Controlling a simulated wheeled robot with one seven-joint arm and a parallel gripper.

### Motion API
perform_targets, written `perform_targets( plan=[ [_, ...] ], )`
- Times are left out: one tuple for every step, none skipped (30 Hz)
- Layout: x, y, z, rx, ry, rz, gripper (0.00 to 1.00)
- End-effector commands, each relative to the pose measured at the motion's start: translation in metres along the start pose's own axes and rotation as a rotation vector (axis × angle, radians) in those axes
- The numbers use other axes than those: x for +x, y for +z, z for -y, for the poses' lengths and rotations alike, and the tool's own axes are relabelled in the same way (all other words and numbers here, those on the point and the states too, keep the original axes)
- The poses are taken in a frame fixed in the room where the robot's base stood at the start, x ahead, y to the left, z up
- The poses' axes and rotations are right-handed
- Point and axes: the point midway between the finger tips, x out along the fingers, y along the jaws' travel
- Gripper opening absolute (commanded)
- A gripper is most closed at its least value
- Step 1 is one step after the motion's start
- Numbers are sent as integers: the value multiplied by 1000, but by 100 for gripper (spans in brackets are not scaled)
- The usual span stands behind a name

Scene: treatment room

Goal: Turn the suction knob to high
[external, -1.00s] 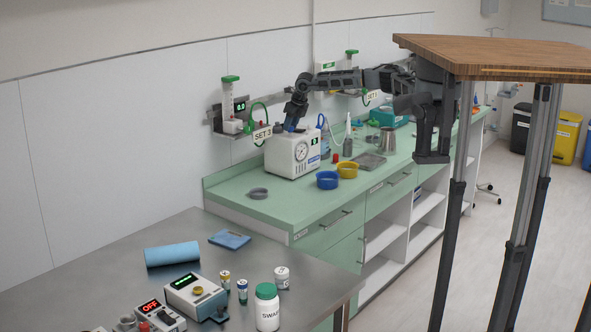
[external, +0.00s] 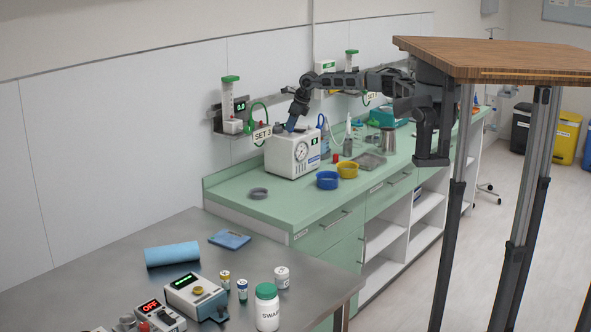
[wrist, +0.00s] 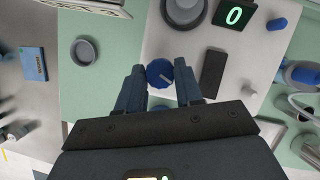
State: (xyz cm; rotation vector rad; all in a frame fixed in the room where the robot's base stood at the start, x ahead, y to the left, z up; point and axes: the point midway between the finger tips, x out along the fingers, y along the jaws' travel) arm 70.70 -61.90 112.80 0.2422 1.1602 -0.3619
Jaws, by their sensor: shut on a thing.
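The suction unit (external: 290,158) is a white box with a round gauge on its front, standing on the green counter. In the wrist view its top (wrist: 215,25) carries a blue round knob (wrist: 160,70) with a pale pointer mark slanting to the lower right. A larger grey knob (wrist: 184,10) and a dark display (wrist: 234,15) with a green 0 are at the top edge. My gripper (wrist: 159,82) has its two fingers on either side of the blue knob, shut on it. In the external view my gripper (external: 292,123) reaches down to the unit's top, and the blue knob is hidden.
A wall rail with a SET 3 label (external: 262,135) and a green-capped canister (external: 230,98) is close behind the unit. A blue bowl (external: 327,180) and a yellow bowl (external: 347,170) stand right of it. A grey ring dish (external: 258,193) lies left, with clear counter around it.

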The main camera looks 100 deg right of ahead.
Motion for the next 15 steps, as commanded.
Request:
perform_targets(
  plan=[
    [0,0,1,-33,16,1,5],
    [0,0,1,-55,25,1,5],
    [0,0,1,-85,38,1,5],
    [0,0,1,-107,47,1,5],
    [0,0,1,-127,54,1,5],
    [0,0,2,-152,65,1,5],
    [0,1,1,-171,73,1,5],
    [0,1,1,-190,80,1,5],
    [0,0,2,-212,89,0,5],
    [0,1,2,-227,95,0,5],
    [0,1,2,-241,101,1,5],
    [0,1,2,-259,108,1,5],
    [0,1,2,-272,113,1,5],
    [0,1,2,-282,117,1,5],
    [0,1,2,-295,122,1,5]
  ],
)
